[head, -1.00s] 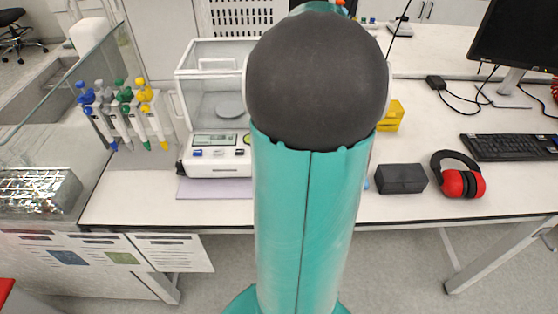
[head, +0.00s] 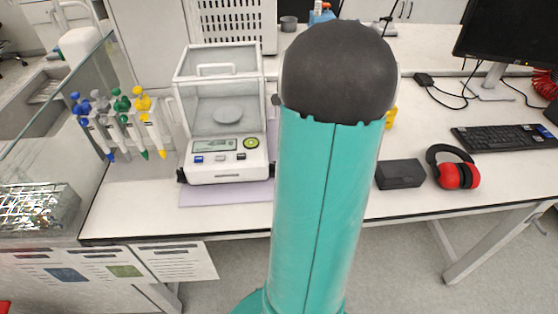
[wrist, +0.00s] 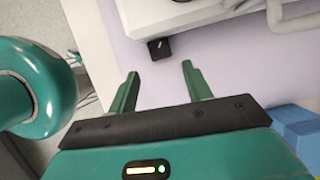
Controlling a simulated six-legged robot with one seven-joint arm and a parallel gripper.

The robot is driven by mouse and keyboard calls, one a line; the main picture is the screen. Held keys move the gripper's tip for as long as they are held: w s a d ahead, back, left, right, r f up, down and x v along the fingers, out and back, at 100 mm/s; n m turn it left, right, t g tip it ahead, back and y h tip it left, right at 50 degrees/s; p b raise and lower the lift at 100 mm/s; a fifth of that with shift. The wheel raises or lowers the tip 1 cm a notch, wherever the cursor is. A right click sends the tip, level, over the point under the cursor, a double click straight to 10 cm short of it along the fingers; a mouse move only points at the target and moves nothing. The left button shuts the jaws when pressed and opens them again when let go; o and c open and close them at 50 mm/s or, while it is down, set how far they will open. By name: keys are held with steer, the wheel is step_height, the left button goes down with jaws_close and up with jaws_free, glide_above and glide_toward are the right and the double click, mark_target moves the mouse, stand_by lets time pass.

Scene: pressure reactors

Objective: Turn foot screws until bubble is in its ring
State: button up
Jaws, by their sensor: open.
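A white balance (head: 228,170) with a clear glass draft shield stands on a lilac mat (head: 225,193) on the bench. A round yellow-green level (head: 251,143) sits on its front panel at the right; where its bubble lies is too small to tell. A black foot screw (head: 181,176) shows at the balance's front left corner. In the wrist view, a black foot screw (wrist: 159,49) sticks out under the balance's white edge (wrist: 190,15). My gripper (wrist: 160,69) is open and empty, its two green fingers pointing at this screw, apart from it. The head view hides my gripper behind my arm.
Several pipettes (head: 125,120) hang on a stand left of the balance. A dark box (head: 400,174) and red ear muffs (head: 455,170) lie to the right. A blue object (wrist: 297,128) is near my gripper's right side in the wrist view.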

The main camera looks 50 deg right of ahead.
steer(key=x, duration=0.6)
steer(key=shift+w+a+f, duration=0.1)
steer(key=shift+a+f, duration=0.1)
steer(key=shift+f, duration=0.1)
steer(key=c, duration=1)
steer(key=shift+o, duration=0.2)
steer(key=shift+w+n, duration=0.1)
steer(key=shift+n, duration=0.5)
steer(key=o, duration=1)
steer(key=shift+c, duration=0.2)
steer(key=shift+d+r, duration=0.1)
